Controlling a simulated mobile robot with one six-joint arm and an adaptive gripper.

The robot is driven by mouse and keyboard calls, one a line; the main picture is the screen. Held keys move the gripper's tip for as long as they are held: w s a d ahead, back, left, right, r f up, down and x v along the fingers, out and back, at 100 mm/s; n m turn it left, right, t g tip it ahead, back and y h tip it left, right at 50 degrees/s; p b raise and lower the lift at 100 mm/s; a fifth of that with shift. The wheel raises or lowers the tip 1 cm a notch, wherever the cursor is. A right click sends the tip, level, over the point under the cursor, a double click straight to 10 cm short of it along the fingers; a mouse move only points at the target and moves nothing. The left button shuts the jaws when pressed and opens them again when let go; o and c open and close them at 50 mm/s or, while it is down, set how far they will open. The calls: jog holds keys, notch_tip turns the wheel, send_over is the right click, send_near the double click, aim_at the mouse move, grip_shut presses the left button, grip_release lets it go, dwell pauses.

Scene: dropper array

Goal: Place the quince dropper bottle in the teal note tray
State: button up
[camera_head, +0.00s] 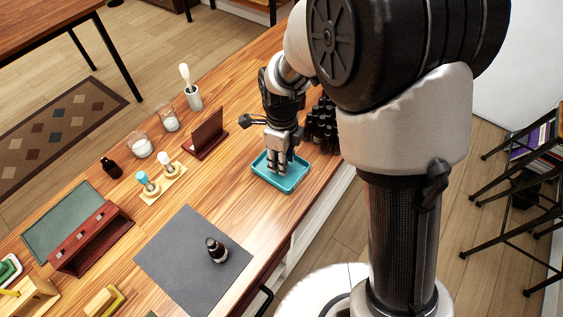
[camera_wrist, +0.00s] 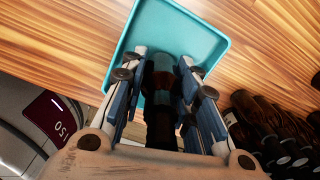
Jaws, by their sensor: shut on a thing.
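My gripper (camera_head: 279,167) is shut on a dark dropper bottle, with its fingers low over the teal note tray (camera_head: 300,182). In the wrist view the bottle (camera_wrist: 162,82) stands between the two fingers, with a reddish-brown part showing. The tray (camera_wrist: 212,38) lies directly behind and under it there. I cannot read a label, and cannot tell whether the bottle's base touches the tray floor. The fingers hide most of the bottle in the head view.
A dark cluster of bottles (camera_head: 322,122) stands right beside the tray and also shows in the wrist view (camera_wrist: 262,125). A reddish-brown stand (camera_head: 206,134) is left of the tray. The table's front edge is close.

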jog(key=shift+f, duration=0.6)
jog(key=shift+f, duration=0.15)
jog(key=o, duration=1.1)
notch_tip(320, 180, up, 12)
jog(key=p, duration=0.3)
jog(key=shift+r, duration=0.25)
jog(key=s+d+r+n+t, duration=0.1)
jog(key=s+d+r+n, duration=0.3)
jog(key=s+n, duration=0.2)
jog(key=s+d+r+n+t, duration=0.2)
jog(key=s+d+r+n, duration=0.2)
jog(key=s+n, duration=0.3)
jog(key=s+d+r+n+t, duration=0.1)
jog(key=s+d+r+n, duration=0.3)
jog(key=n, duration=0.5)
jog(key=shift+s+d+r+n+t, duration=0.1)
jog(key=shift+s+n+t, duration=0.1)
jog(key=shift+s, duration=0.45)
jog(key=shift+s+d+n+t, duration=0.1)
jog(key=shift+s+n, duration=0.1)
jog(key=shift+s, duration=0.45)
